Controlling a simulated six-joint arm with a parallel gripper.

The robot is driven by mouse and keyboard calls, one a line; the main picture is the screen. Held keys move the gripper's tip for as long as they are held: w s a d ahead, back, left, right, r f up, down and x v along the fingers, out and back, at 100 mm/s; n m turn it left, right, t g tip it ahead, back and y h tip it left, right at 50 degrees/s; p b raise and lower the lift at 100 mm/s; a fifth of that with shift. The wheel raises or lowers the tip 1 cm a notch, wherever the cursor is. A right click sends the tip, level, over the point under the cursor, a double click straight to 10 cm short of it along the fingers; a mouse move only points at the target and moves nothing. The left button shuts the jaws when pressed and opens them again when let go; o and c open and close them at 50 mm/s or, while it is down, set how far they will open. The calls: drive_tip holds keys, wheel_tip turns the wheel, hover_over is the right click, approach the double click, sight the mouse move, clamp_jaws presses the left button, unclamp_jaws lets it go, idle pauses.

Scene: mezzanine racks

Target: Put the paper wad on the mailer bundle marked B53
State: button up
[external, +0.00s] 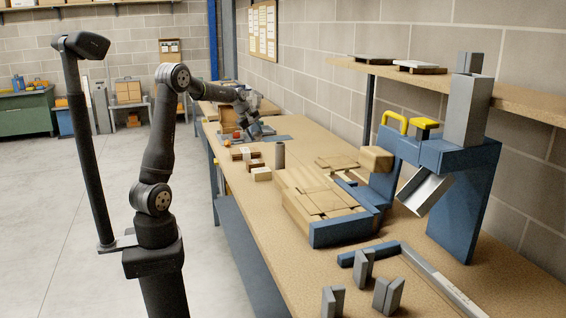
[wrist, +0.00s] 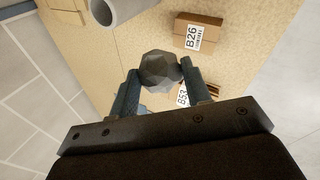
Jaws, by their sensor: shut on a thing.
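The paper wad (wrist: 160,70) is a grey, faceted lump in the wrist view. My gripper (external: 256,131) is shut on it, with one finger on each side. The mailer bundle marked B53 (wrist: 182,96) shows below and to the right of the wad in the wrist view. My right finger and the gripper body hide most of it; its white label is partly visible. The wad appears to be held above the table, beside the B53 label in the picture. I cannot make out the wad in the external view.
A brown bundle marked B26 (wrist: 205,34) lies nearby. A grey tube (wrist: 118,9) stands close by and shows upright in the external view (external: 280,155). Flat cardboard stacks (external: 318,195) and a blue machine (external: 440,155) occupy the nearer bench.

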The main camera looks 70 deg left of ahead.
drive_tip(key=s+a+n, duration=0.1)
drive_tip(key=s+a, duration=0.3)
drive_tip(key=a, duration=0.2)
hover_over(237, 153)
drive_tip(key=s+d, duration=0.1)
drive_tip(key=s, duration=0.1)
drive_tip(key=shift+y, duration=0.3)
wheel_tip(237, 153, down, 7)
drive_tip(key=shift+w+r, duration=0.1)
drive_tip(key=shift+r, duration=0.05)
drive_tip(key=shift+a, duration=0.15)
drive_tip(key=shift+f, duration=2.1)
drive_tip(key=shift+f, duration=0.1)
drive_tip(key=o, duration=1)
drive_tip(key=shift+c, duration=0.2)
drive_tip(key=v, duration=1.2)
